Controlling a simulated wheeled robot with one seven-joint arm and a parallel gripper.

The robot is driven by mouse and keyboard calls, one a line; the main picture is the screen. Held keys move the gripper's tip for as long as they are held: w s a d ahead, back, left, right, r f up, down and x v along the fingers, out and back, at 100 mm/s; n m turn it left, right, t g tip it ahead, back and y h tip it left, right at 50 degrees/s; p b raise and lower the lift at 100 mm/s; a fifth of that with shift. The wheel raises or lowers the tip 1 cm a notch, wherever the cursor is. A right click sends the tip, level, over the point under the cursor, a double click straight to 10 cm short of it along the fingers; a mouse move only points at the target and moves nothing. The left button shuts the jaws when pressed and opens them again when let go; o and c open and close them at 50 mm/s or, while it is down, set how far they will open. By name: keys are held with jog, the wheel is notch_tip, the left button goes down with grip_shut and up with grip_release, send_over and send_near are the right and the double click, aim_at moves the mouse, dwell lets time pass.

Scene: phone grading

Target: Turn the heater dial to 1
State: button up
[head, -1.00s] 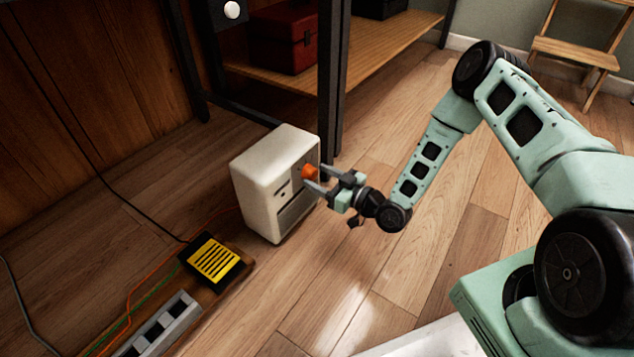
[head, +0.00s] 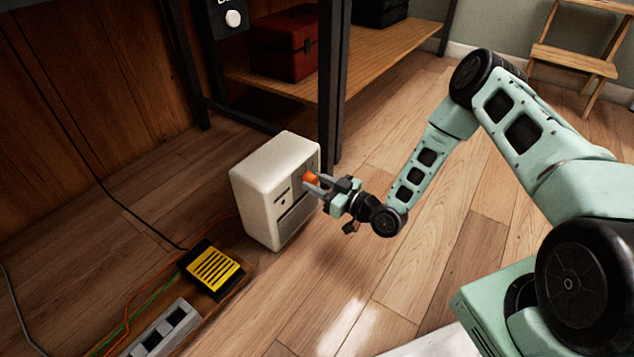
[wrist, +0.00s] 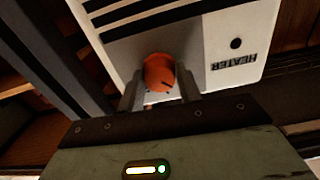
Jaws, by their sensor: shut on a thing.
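The heater (head: 264,191) is a white box standing on the wooden floor, left of my arm in the head view. Its front, lettered HEATER, also shows in the wrist view (wrist: 232,42). The orange dial (wrist: 159,73) sits on the heater's front face, with a dark mark on its lower right edge in the wrist view. It also shows small in the head view (head: 311,179). My gripper (head: 316,186) is shut on the dial, one finger on each side of it. The dial's number markings cannot be read.
A black shelf post (head: 331,90) stands close behind the heater. A red toolbox (head: 283,45) is on the wooden shelf. The floor right of the heater is clear.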

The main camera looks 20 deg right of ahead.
jog(key=m+p, duration=0.3)
jog(key=m, duration=0.1)
jog(key=shift+r, duration=0.1)
jog(key=shift+m+p, duration=0.7)
jog(key=shift+m, duration=1.3)
jog(key=o, duration=1)
jog(key=shift+s+d+p, duration=0.3)
jog(key=shift+s+p, duration=0.1)
jog(key=shift+p+v, duration=3.2)
jog(key=shift+v, duration=5.05)
